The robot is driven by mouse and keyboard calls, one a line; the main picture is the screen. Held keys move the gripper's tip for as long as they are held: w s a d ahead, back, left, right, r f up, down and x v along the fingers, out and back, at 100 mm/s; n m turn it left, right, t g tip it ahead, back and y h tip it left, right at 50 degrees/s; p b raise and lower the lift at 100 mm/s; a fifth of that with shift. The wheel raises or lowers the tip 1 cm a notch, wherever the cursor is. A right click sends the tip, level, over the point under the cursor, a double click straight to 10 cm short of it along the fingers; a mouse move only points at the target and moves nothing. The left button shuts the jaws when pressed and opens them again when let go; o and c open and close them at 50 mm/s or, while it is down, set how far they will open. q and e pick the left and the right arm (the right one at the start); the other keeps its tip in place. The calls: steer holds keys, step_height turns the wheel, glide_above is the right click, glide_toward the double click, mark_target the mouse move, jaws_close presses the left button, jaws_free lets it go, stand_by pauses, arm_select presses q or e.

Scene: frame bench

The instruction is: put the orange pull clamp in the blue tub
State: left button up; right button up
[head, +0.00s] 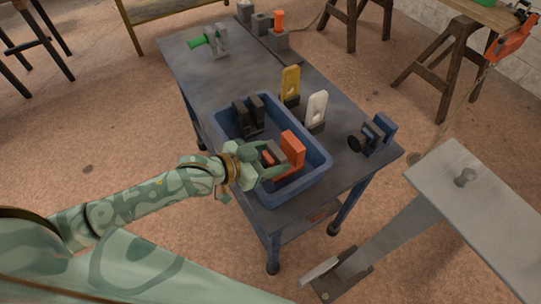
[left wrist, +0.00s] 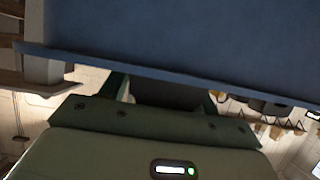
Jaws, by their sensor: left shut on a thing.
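The orange pull clamp (head: 292,151) is in my left gripper (head: 275,164), which is shut on it. Its orange upright part shows best; the gripper hides part of the rest. The clamp is within the outline of the blue tub (head: 302,188), on its near side. I cannot tell whether it touches the tub floor. In the left wrist view a dark part (left wrist: 168,94) shows between the fingers, below a broad blue surface (left wrist: 200,40). My right gripper is in neither view.
A dark clamp (head: 248,115) lies in the tub's far left part. A yellow clamp (head: 290,84) and a white one (head: 316,108) stand beside the tub. A blue clamp (head: 376,134) is at the right, a green-handled one (head: 212,39) far left. A grey stand (head: 480,195) is at the right.

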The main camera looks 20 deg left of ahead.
arm_select(q)
steer(key=shift+f, duration=0.5)
steer(key=o, duration=1.5)
steer(key=shift+f, duration=0.1)
steer(key=shift+r, duration=0.4)
steer(key=p+v, duration=0.1)
steer(key=v, duration=0.5)
steer(key=p+v, duration=0.2)
steer(key=v, duration=0.4)
steer(key=shift+r, duration=0.25)
